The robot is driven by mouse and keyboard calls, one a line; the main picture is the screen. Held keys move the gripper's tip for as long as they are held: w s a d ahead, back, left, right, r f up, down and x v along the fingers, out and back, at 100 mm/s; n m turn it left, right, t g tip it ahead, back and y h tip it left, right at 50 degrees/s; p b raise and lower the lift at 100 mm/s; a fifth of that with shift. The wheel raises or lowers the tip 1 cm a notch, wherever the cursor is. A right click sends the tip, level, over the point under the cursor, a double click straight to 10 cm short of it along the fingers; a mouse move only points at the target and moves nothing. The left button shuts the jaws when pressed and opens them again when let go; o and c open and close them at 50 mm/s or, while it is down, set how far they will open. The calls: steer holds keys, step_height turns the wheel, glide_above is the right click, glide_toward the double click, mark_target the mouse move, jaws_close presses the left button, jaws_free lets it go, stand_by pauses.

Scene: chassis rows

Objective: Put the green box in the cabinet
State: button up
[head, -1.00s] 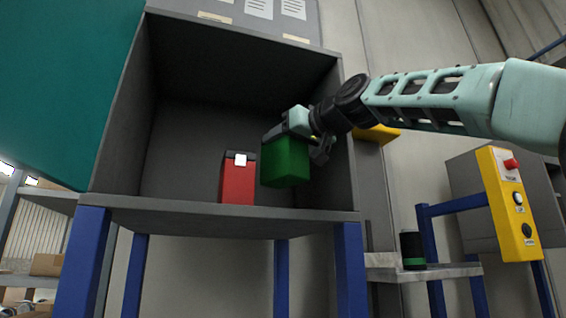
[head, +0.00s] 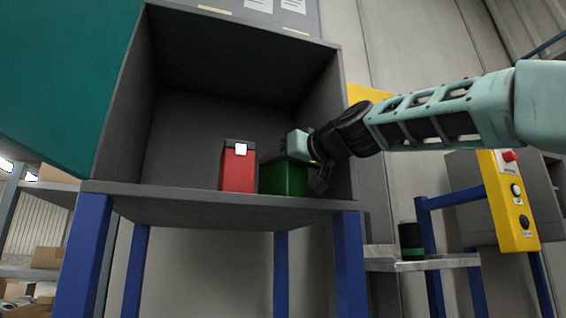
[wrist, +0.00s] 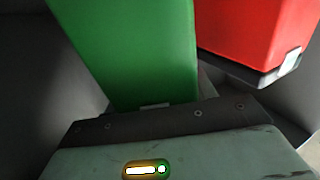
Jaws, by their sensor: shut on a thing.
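The green box (head: 284,178) is inside the open grey cabinet (head: 215,197), at the right of the red box. It is low, at the cabinet floor; I cannot tell for certain that its underside touches. My gripper (head: 305,165) is shut on the green box from its right side and hides part of it. In the wrist view the green box (wrist: 135,50) fills the space beyond the gripper (wrist: 155,110). The cabinet's teal door (head: 60,80) stands open at the left.
A red box (head: 238,170) with a dark top and white label stands in the cabinet just left of the green box. The cabinet's right wall (head: 325,130) is close to my gripper. A yellow control panel (head: 512,215) and a dark canister (head: 411,242) are outside at right.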

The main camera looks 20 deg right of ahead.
steer(key=o, duration=1.3)
steer(key=shift+c, duration=0.2)
steer(key=b+v, duration=0.4)
steer(key=v, duration=0.8)
steer(key=shift+b, duration=0.4)
